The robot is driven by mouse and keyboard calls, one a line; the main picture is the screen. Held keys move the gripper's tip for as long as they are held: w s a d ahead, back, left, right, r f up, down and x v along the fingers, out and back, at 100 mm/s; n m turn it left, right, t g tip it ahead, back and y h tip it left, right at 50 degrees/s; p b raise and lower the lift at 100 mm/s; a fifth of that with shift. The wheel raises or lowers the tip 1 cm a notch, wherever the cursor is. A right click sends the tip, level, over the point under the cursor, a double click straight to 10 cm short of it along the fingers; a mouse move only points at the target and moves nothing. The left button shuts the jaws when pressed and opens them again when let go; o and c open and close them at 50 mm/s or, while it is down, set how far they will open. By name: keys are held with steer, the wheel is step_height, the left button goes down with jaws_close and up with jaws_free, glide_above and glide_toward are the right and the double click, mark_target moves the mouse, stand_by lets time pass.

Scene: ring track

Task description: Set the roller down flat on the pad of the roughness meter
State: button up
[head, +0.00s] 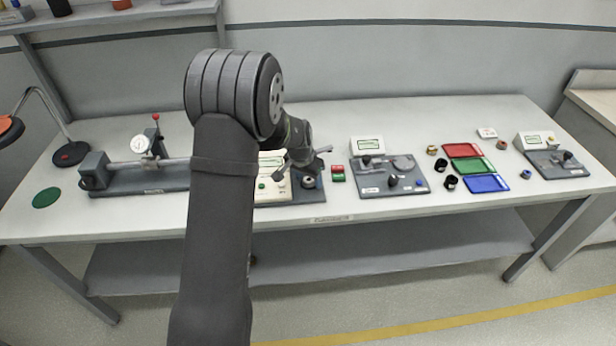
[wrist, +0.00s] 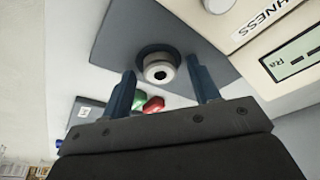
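The roughness meter (head: 270,186) is a cream unit on a grey base, partly hidden behind my arm in the head view. Its Ra display (wrist: 292,56) and part of its lettering show in the wrist view. The roller (wrist: 158,68), a pale metal ring with a dark centre hole, is on the round dark pad (wrist: 145,54) with its end face towards the wrist camera. It also shows small in the head view (head: 308,182). My gripper (wrist: 163,85) is open, its two blue fingers on either side of the roller with gaps between. In the head view my gripper (head: 304,164) is above the meter's base.
Red and green blocks (head: 338,174) stand just right of the meter. A grey instrument (head: 388,176) is further right, then red, green and blue trays (head: 468,165) with several rings around them. A dial gauge bench (head: 140,175) is at left. Free table lies in front.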

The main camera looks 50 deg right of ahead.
mark_target(308, 181)
steer(key=v, duration=1.2)
steer(key=shift+r, duration=0.2)
steer(key=shift+f, duration=0.1)
steer(key=x, duration=1.2)
steer(key=shift+r, duration=1.5)
steer(key=shift+f, duration=0.15)
